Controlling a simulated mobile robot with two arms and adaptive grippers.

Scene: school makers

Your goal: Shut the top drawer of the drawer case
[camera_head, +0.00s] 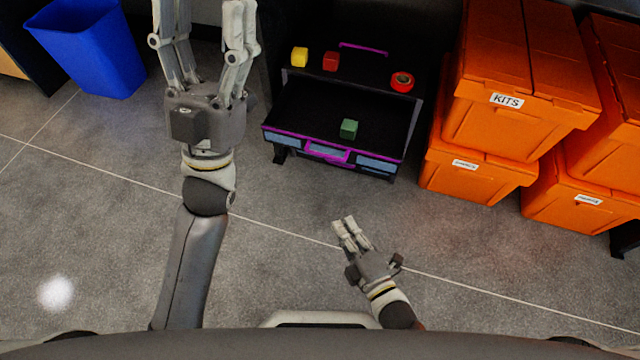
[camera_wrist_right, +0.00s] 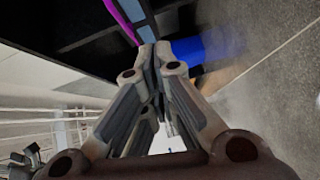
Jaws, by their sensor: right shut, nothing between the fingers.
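The black drawer case (camera_head: 365,77) stands at the top middle of the head view. Its top drawer (camera_head: 305,112) is pulled out toward me, with a purple-edged front, pale blue label panels and a purple handle (camera_head: 327,152). A green cube (camera_head: 349,129) lies in the drawer. My right gripper (camera_head: 344,222) is shut and empty, in front of the drawer and apart from it. In the right wrist view its fingers (camera_wrist_right: 155,48) are together, with a purple and blue strip (camera_wrist_right: 127,18) beyond. My left gripper (camera_head: 208,35) is open and empty, left of the case.
A yellow cube (camera_head: 299,57), a red cube (camera_head: 331,61) and a red tape roll (camera_head: 402,81) sit on the case top. Stacked orange crates (camera_head: 500,130) stand close on the right. A blue bin (camera_head: 90,45) is at the far left. The floor before the drawer is clear.

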